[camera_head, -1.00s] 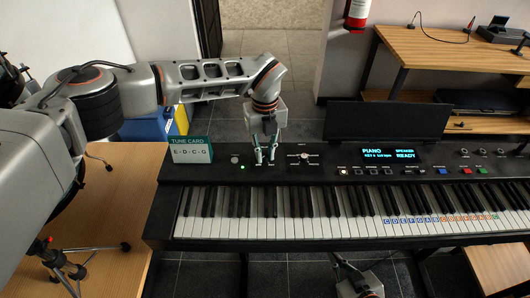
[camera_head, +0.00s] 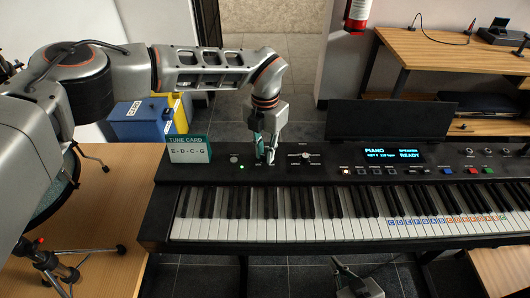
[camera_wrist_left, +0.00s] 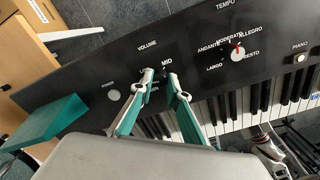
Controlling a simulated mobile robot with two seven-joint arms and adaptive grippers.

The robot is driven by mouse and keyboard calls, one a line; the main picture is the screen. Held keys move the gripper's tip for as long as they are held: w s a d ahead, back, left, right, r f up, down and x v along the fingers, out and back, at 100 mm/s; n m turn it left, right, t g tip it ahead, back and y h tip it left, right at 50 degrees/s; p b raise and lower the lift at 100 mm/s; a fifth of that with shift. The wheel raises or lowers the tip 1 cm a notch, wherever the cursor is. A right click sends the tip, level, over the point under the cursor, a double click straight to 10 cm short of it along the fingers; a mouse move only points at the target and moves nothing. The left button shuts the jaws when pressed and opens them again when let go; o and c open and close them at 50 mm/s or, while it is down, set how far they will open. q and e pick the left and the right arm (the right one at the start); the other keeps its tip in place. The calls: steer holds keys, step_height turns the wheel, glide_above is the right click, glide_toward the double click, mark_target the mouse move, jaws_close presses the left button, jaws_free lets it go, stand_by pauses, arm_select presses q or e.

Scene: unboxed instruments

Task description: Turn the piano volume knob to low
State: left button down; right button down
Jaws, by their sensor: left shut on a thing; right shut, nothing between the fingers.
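The piano (camera_head: 180,205) has a black top panel with a VOLUME label (camera_wrist_left: 147,47) and a MID mark (camera_wrist_left: 167,62) in the left wrist view. My left gripper (camera_head: 267,158) points down at this volume spot, and its fingers are closed in on the volume knob. In the left wrist view the fingertips (camera_wrist_left: 160,76) come down just below the VOLUME and MID labels. The knob itself is mostly hidden by the fingers, so its pointer cannot be read. My right gripper (camera_head: 342,268) is low, in front of the keys, shut and empty.
A tempo dial (camera_head: 305,155) sits right of the left gripper. A round button (camera_head: 234,159) and a green-and-white tune card (camera_head: 189,149) are to its left. The lit display (camera_head: 392,154) is farther right. A wooden table (camera_head: 110,210) stands left of the piano.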

mark_target(265, 156)
arm_select(q)
steer(key=m, duration=0.6)
steer(key=shift+m+b, duration=0.3)
steer(key=shift+b, duration=0.05)
stand_by(0.4)
steer(key=c, duration=1.9)
jaws_free()
steer(key=shift+r, duration=0.1)
step_height(265, 156, up, 12)
steer(key=shift+f, duration=0.1)
